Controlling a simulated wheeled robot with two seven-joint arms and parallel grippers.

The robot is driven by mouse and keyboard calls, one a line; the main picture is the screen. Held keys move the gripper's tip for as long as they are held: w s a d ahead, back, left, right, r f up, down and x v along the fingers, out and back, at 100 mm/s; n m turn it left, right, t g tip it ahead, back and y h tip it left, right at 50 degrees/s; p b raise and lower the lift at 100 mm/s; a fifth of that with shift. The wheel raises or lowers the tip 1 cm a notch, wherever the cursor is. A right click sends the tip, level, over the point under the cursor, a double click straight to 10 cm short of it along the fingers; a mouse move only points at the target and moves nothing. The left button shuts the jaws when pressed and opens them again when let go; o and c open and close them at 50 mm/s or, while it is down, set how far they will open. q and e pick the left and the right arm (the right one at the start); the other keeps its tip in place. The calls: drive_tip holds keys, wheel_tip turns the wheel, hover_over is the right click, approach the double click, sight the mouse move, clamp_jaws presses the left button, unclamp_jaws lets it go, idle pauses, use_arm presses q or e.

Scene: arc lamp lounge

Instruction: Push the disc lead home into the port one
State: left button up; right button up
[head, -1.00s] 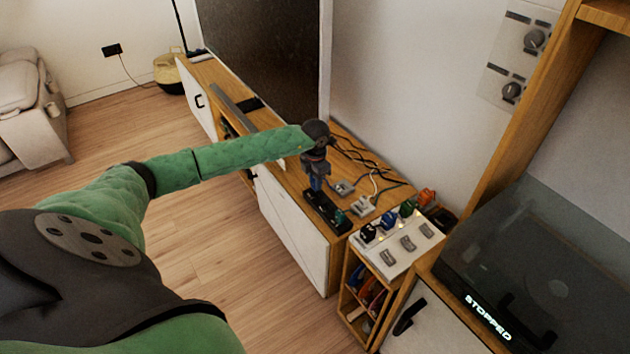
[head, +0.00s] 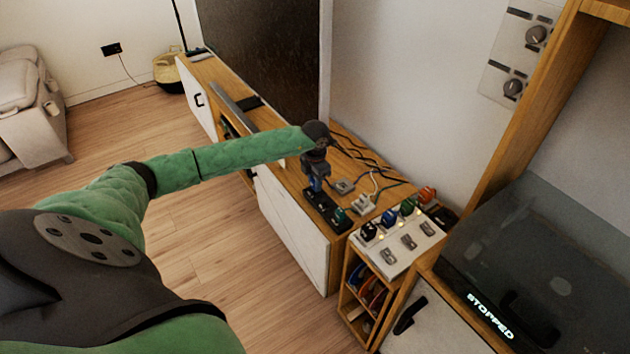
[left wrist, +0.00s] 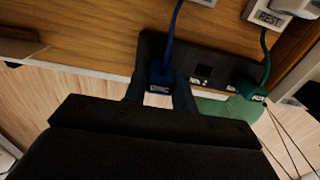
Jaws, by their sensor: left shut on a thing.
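The blue lead's plug (left wrist: 160,77), with a small white label I cannot read surely, is the disc lead by its look. My left gripper (left wrist: 158,92) is shut on it, one dark finger on each side. In the head view my left gripper (head: 316,186) points down at the far end of the black port strip (head: 322,208). The strip also shows in the left wrist view (left wrist: 218,66), with an empty socket beside the blue plug. The plug is at the strip's end; how deep it sits is hidden. My right gripper is out of view.
A teal plug (left wrist: 250,92) stands at the strip's other end. A grey rest marked REST (left wrist: 268,17) lies near it. Loose cables (head: 365,160) run behind on the wooden cabinet. A white panel with coloured plugs and switches (head: 400,245) stands to the right.

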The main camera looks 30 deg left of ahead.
use_arm(q)
drive_tip(key=shift+f+b, duration=0.65)
drive_tip(key=shift+f, duration=0.35)
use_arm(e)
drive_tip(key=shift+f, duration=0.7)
use_arm(q)
drive_tip(key=o, duration=1.1)
wheel_tip(320, 180, up, 8)
drive_tip(key=shift+f+b, duration=0.1)
drive_tip(key=shift+b, duration=0.45)
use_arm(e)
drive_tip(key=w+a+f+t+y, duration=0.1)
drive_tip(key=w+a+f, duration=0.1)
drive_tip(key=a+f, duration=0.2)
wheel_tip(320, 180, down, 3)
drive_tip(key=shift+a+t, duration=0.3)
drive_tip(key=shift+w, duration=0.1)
